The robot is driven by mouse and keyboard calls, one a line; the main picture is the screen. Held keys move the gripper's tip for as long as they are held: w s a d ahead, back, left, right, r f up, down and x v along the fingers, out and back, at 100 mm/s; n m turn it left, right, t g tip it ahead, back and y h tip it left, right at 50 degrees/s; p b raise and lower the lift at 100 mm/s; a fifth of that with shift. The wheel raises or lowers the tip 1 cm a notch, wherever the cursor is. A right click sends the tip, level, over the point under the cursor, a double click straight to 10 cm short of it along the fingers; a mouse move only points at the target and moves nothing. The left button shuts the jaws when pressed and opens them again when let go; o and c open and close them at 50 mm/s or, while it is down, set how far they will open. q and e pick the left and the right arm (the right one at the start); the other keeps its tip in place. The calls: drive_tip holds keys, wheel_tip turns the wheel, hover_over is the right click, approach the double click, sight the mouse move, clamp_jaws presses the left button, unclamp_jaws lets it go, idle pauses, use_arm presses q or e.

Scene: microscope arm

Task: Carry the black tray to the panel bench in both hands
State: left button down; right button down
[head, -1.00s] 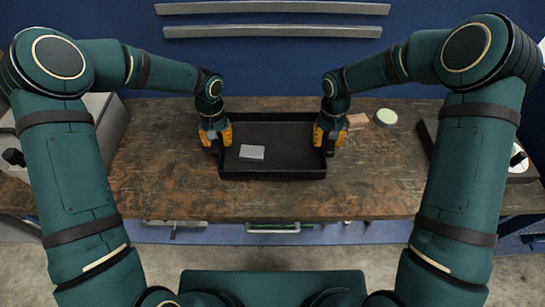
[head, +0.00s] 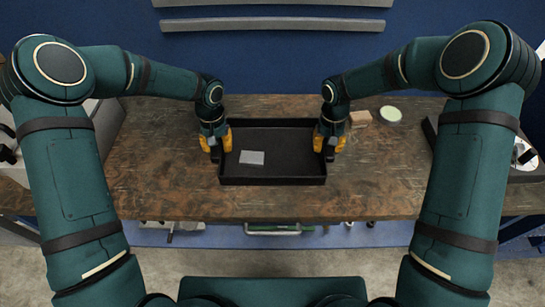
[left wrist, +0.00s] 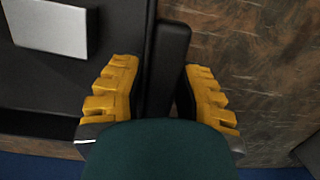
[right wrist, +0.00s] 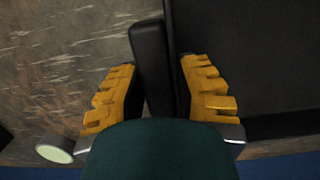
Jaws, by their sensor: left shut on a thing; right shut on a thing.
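The black tray (head: 272,180) is in front of me over the wooden bench, with a light grey flat block (head: 251,157) lying in its left part. My left gripper (head: 215,150) is shut on the tray's left side; the left wrist view shows its yellow fingers (left wrist: 160,90) on both sides of a dark upright piece at the tray's edge. My right gripper (head: 329,148) is shut on the tray's right side, with its yellow fingers (right wrist: 158,92) around a similar dark piece. The tray looks level. I cannot tell whether its underside touches the bench.
The worn wooden bench top (head: 160,165) has free room left and right of the tray. A small tan block (head: 361,118) and a pale green round thing (head: 391,114) stand right of my right gripper. Tools, one with a green handle (head: 280,228), lie below the bench front.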

use_arm(q)
drive_tip(key=c, duration=1)
unclamp_jaws()
drive_tip(key=shift+f, duration=0.2)
use_arm(e)
drive_tip(key=c, duration=1)
unclamp_jaws()
drive_tip(key=shift+f, duration=0.2)
use_arm(q)
drive_tip(key=shift+o, duration=1.3)
drive_tip(key=shift+r, duration=0.1)
use_arm(e)
drive_tip(key=shift+o, duration=1.3)
drive_tip(key=shift+r, duration=0.1)
drive_tip(key=shift+r, duration=0.1)
use_arm(q)
wheel_tip(320, 180, up, 12)
drive_tip(key=w, duration=0.1)
drive_tip(key=shift+w, duration=0.2)
use_arm(e)
wheel_tip(320, 180, up, 12)
drive_tip(key=w, duration=0.1)
drive_tip(key=shift+w, duration=0.2)
use_arm(q)
drive_tip(key=shift+r, duration=0.1)
